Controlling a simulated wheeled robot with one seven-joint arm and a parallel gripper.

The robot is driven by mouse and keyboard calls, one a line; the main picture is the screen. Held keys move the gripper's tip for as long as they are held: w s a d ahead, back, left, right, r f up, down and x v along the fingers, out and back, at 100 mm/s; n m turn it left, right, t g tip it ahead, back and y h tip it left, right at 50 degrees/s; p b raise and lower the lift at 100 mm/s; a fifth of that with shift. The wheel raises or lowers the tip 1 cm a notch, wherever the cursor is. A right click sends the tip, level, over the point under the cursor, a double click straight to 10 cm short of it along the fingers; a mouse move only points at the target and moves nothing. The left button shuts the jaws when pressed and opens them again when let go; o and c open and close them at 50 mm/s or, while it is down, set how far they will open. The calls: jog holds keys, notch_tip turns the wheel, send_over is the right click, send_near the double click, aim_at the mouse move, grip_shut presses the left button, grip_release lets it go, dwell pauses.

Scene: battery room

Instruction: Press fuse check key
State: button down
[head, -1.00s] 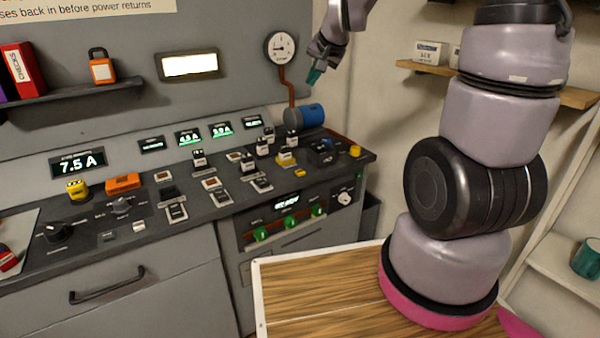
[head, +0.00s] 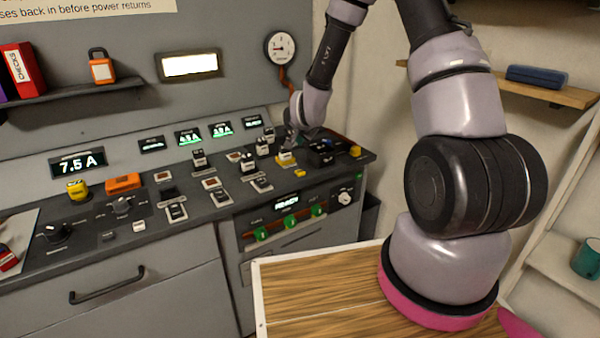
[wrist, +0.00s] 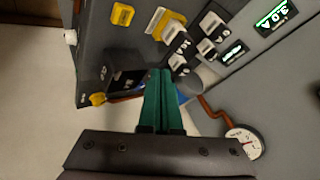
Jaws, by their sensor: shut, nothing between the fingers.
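My gripper (head: 300,138) is over the right end of the sloped control desk (head: 215,210). In the wrist view its green fingers (wrist: 161,76) are together and empty. Their tips appear close to a dark unit (wrist: 125,80) on the desk; I cannot tell whether they touch it. This unit shows in the head view (head: 322,152) just right of the gripper. A yellow knob (head: 355,151) sits at the desk's right end and also shows in the wrist view (wrist: 98,99). The labels are too small to read, so I cannot tell which control is the fuse check key.
Several switches surround a yellow-based one (head: 286,159) just left of the gripper. A round gauge (head: 280,48) hangs on the wall behind. A grey cylinder (wrist: 188,84) is close beside the fingers. Green knobs line the desk's front, and a wooden top (head: 320,295) stands before it.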

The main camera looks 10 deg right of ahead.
aim_at(300, 173)
jog(key=shift+f, duration=0.1)
jog(key=shift+f, duration=4.25)
jog(key=shift+f, duration=0.1)
jog(key=shift+f, duration=0.3)
jog(key=shift+f, duration=0.4)
jog(key=shift+r, duration=0.8)
jog(key=shift+r, duration=2.55)
